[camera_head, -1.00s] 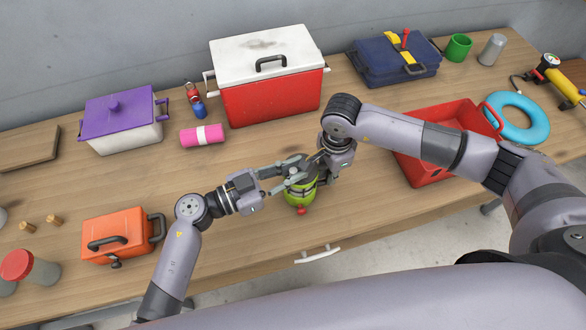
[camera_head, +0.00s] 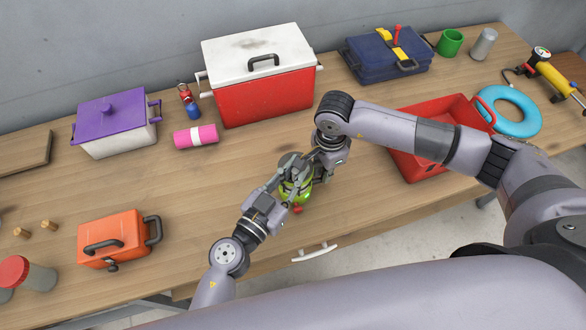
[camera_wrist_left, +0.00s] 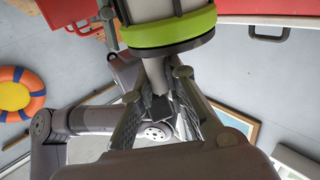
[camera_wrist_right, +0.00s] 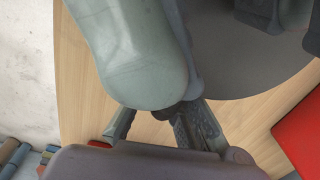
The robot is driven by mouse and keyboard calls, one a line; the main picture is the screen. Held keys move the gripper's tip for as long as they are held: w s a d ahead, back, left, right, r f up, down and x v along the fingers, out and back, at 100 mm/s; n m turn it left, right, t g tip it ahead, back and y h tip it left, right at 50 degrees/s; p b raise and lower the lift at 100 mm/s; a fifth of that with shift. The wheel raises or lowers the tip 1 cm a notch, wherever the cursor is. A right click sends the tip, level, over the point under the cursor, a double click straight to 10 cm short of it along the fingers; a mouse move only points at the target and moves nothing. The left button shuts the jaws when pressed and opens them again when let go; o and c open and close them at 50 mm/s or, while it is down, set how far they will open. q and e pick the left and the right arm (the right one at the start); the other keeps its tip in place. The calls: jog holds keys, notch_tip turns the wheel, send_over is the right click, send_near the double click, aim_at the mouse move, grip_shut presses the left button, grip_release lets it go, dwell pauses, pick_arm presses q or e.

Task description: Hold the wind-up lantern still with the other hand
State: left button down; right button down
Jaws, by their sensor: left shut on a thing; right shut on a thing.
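The wind-up lantern (camera_head: 302,193) is lime green and grey with a small red knob (camera_head: 297,209). It stands near the table's front edge, largely hidden by my grippers. My left gripper (camera_head: 282,183) reaches it from the front left and is shut on it. In the left wrist view, the lantern's green rim (camera_wrist_left: 170,33) is above a grey stem between my fingers (camera_wrist_left: 160,105). My right gripper (camera_head: 312,166) is shut on the lantern from the back right. In the right wrist view, a large pale grey rounded part fills the space before my fingers (camera_wrist_right: 165,125); the exact contact is hidden.
A red tray (camera_head: 415,165) stands to the right and a red-and-white cooler (camera_head: 265,95) behind. An orange case (camera_head: 100,236) sits at the left, and a pink roll (camera_head: 195,136) lies behind it. The wood between the case and lantern is clear.

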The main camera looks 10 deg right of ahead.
pick_arm(q)
jog(key=shift+s+d+n+t+y, duration=0.1)
jog(key=shift+d+n+t+y, duration=0.05)
jog(key=shift+n+t+y, duration=0.2)
jog(key=c, duration=1.6)
grip_release()
jog(key=shift+o, duration=0.2)
jog(key=v, duration=1.2)
